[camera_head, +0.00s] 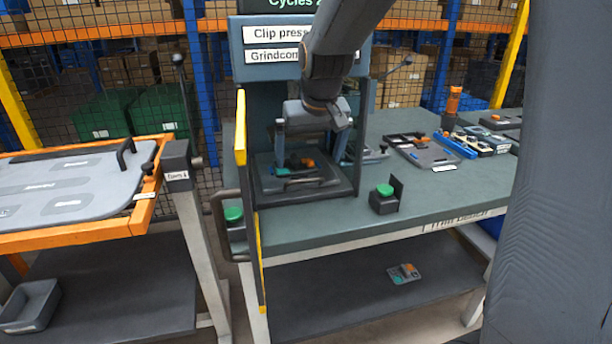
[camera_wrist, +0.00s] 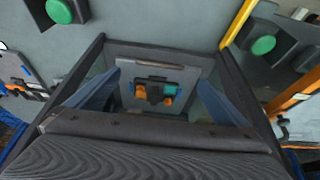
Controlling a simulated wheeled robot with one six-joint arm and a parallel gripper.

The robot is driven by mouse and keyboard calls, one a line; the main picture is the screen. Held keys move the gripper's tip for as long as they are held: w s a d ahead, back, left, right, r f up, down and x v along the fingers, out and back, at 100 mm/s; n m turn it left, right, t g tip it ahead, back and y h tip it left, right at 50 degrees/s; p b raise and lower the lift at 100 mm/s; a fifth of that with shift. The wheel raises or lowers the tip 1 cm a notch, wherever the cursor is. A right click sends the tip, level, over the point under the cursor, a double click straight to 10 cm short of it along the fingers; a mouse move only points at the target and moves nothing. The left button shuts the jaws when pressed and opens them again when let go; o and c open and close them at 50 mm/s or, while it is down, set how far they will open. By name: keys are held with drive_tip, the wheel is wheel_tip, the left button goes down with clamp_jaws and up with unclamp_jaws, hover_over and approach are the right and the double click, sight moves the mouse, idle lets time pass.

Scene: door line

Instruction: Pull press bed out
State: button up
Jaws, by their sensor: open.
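The clip press (camera_head: 241,110) stands on the green-grey bench with its front open. The press bed (camera_head: 266,184), a dark grey plate, lies inside it and carries a small part with orange and teal pieces (camera_head: 300,164). A dark bar handle (camera_head: 303,182) shows at the bed's front. My gripper (camera_head: 312,148) points down at the press opening, above the bed, with its blue-grey fingers apart and empty. In the wrist view the bed (camera_wrist: 190,68) and its part (camera_wrist: 156,91) show between my fingers (camera_wrist: 159,86). I see no contact with the handle.
A yellow-edged door panel (camera_head: 248,215) stands open at the press's left. Green buttons (camera_head: 385,190) (camera_head: 233,214) flank the press. Trays and tools (camera_head: 425,152) lie on the bench at right. An orange-framed table (camera_head: 100,226) stands at left. A grey column fills the right edge.

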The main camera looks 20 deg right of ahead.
drive_tip(key=x, duration=0.7)
drive_tip(key=shift+s+f+p, duration=0.1)
drive_tip(key=shift+f+p, duration=0.1)
drive_tip(key=shift+p, duration=0.15)
drive_tip(key=shift+c, duration=0.4)
